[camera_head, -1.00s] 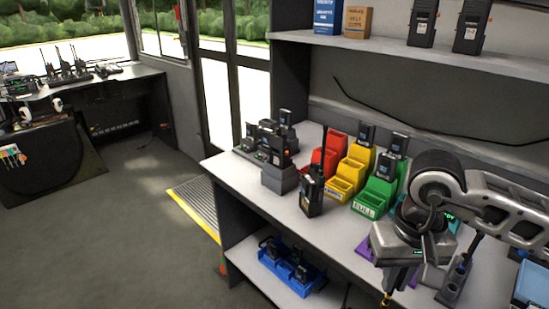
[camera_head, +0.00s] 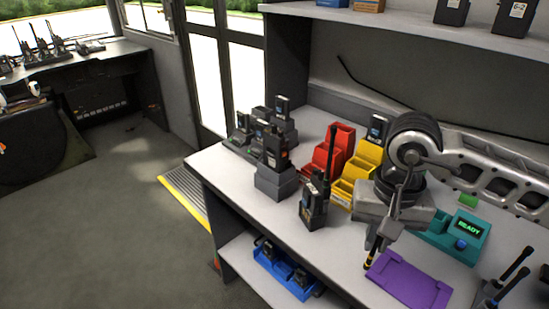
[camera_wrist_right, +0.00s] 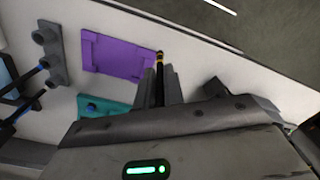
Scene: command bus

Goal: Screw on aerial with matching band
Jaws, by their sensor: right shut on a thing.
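My right gripper (camera_head: 374,243) points down over the bench near the back-left corner of the purple tray (camera_head: 412,281). It is shut on a thin black aerial (camera_head: 371,256) with a yellow-orange band at its lower end. In the right wrist view the aerial (camera_wrist_right: 160,70) stands out between the fingers (camera_wrist_right: 160,87), the band beyond their tips. The purple tray (camera_wrist_right: 105,52) there looks empty. A black radio (camera_head: 313,208) stands on the bench left of the gripper, with a black aerial (camera_head: 328,153) rising by it. My left gripper is not in view.
A grey rack (camera_wrist_right: 45,42) stands beside blue-banded aerials (camera_wrist_right: 28,77). A teal device (camera_head: 455,240) reads READY. Red (camera_head: 333,152) and yellow (camera_head: 357,178) bins stand at the back. A grey charger (camera_head: 276,183) holds another radio. The front bench strip is clear.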

